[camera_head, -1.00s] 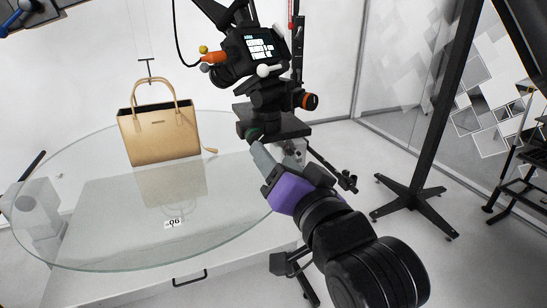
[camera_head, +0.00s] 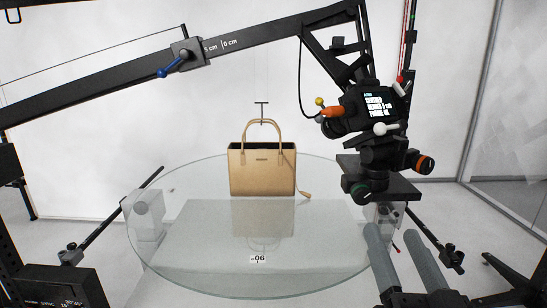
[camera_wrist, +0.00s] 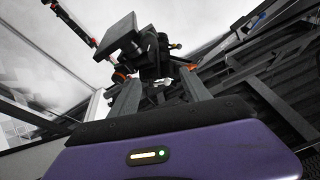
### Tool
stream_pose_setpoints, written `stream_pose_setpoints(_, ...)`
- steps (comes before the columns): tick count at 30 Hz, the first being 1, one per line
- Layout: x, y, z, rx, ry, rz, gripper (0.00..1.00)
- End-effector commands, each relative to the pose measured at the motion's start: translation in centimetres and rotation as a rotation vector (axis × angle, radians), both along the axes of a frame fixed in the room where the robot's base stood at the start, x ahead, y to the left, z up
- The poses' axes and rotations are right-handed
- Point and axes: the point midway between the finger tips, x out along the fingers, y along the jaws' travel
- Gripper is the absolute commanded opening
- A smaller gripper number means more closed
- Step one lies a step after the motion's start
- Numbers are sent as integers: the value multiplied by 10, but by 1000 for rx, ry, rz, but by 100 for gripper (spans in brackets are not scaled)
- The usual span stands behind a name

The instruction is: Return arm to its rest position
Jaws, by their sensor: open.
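My gripper (camera_head: 392,232) shows at the lower right of the head view, cut off by the bottom edge. Its two grey fingers point up and stand apart with nothing between them. In the wrist view my gripper (camera_wrist: 158,80) also shows two separate fingers above its purple body. In the head view the fingers appear just below the camera rig and to the right of the glass turntable. I cannot tell whether they touch anything. The rest of my arm is out of the head view.
A tan handbag (camera_head: 262,172) stands upright on the round glass turntable (camera_head: 200,270). A black camera rig (camera_head: 375,115) with knobs and a screen hangs at the right. A long black boom (camera_head: 110,78) crosses the upper left. The rig also shows in the wrist view (camera_wrist: 150,50).

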Motion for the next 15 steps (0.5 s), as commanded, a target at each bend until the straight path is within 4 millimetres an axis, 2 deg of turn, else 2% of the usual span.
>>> stream_pose_setpoints(1,-10,-1,-19,-20,11,-7,55)
stream_pose_setpoints(3,-25,-2,-39,-50,16,-17,55)
stream_pose_setpoints(8,-64,-6,-83,-115,39,-42,55)
stream_pose_setpoints(15,-131,-12,-143,-196,115,-69,55)
